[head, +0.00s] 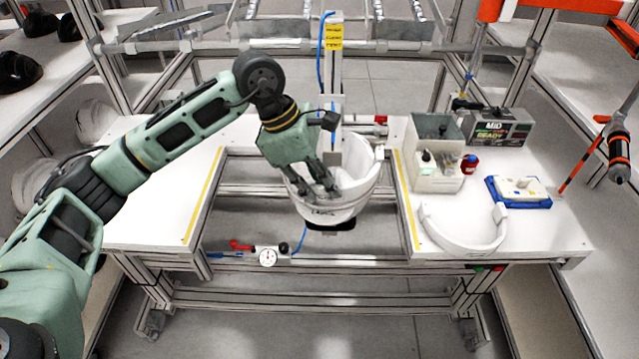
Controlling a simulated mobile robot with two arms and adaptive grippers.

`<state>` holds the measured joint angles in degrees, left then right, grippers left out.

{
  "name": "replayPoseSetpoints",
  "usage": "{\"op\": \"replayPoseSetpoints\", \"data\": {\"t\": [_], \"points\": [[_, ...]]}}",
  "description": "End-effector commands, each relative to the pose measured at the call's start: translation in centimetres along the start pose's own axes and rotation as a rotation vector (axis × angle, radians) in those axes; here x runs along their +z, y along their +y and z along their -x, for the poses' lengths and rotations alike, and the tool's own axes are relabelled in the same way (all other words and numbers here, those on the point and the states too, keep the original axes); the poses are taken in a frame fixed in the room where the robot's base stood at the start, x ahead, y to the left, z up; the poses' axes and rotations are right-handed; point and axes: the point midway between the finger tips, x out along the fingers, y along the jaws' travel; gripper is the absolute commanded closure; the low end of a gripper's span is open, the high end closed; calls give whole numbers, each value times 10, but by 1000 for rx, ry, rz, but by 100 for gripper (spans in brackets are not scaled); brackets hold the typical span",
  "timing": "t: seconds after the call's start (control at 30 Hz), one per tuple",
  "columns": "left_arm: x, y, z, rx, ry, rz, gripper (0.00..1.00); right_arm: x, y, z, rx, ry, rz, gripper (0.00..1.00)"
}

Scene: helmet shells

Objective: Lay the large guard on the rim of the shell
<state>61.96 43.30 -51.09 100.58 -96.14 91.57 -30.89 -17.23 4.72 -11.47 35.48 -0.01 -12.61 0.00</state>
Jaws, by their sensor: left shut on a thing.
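The white shell (350,181) sits open side up on the stand in the gap between the two white worktops. A white curved guard with dark lettering (340,212), seemingly the large guard, runs along the front of the shell's rim. A white tab shows at the shell's right side. My left gripper (328,191) reaches down from the upper left and is shut on the guard at the front rim. Its fingers hide part of the guard, and I cannot tell whether the guard rests fully on the rim. My right gripper is not in view.
Another white curved guard (466,246) lies on the right worktop (545,235). Behind it are a grey bin (437,135), a blue tray with a white part (519,191) and a black labelled box (499,128). A dial gauge (268,257) is at the front. The left worktop is mostly clear.

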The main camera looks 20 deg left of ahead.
Motion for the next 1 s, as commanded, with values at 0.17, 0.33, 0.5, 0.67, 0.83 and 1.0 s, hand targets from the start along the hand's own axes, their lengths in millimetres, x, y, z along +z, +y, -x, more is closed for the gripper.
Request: {"op": "replayPoseSetpoints", "data": {"t": [0.17,0.33,0.5,0.67,0.83,1.0], "points": [[0,0,0,1,-1,0,100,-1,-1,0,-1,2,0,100],[0,0,0,1,-1,0,100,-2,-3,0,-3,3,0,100],[0,0,-1,1,0,0,100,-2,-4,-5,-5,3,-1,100],[0,0,-1,1,0,0,100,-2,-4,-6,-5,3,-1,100],[0,0,0,1,0,0,100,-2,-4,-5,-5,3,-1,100],[0,0,0,1,0,0,100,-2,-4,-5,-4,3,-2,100]]}}
